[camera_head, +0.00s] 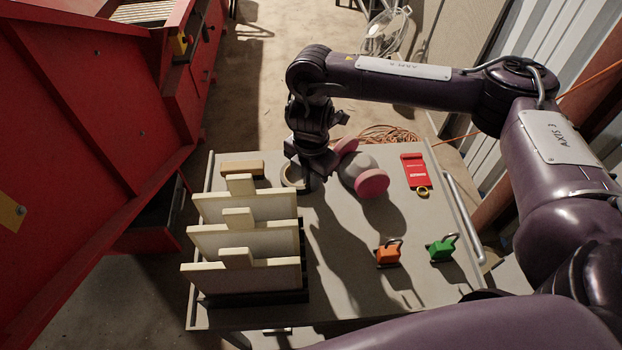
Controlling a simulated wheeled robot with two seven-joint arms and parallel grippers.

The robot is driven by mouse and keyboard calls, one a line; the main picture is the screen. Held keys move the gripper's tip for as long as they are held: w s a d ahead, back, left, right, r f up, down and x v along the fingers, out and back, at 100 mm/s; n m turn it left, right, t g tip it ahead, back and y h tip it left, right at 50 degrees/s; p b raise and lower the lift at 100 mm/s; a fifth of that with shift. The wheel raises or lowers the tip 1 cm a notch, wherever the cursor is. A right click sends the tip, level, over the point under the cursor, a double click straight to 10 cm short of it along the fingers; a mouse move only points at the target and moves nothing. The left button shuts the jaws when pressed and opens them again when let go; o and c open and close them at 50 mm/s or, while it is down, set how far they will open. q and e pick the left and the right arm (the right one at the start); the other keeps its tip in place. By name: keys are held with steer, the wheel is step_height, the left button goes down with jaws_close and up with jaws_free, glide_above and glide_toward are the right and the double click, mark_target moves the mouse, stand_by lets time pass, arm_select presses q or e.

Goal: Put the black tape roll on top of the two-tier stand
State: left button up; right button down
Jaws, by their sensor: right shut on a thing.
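My right gripper (311,166) points down over the far part of the grey cart top, left of its middle. It is shut on what looks like the black tape roll (312,183). A pale ring (291,175), seemingly the roll's inner core, shows at the left of the fingers. The fingers hide part of it, and I cannot tell its height above the cart. I cannot clearly make out a two-tier stand. A rack with upright cream panels (245,240) on a dark base stands at the near left. My left gripper is not in view.
Grey-and-pink earmuffs (372,182) lie close right of the gripper. A wooden block (242,168) lies behind the rack. A red tag (414,172), an orange padlock (388,254) and a green padlock (440,249) are at the right. The cart top's near middle is clear.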

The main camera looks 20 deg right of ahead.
steer(key=shift+f, duration=0.1)
steer(key=c, duration=1.5)
jaws_free()
step_height(320, 180, up, 12)
steer(key=p, duration=0.2)
steer(key=shift+r+p, duration=0.2)
steer(key=shift+p, duration=0.1)
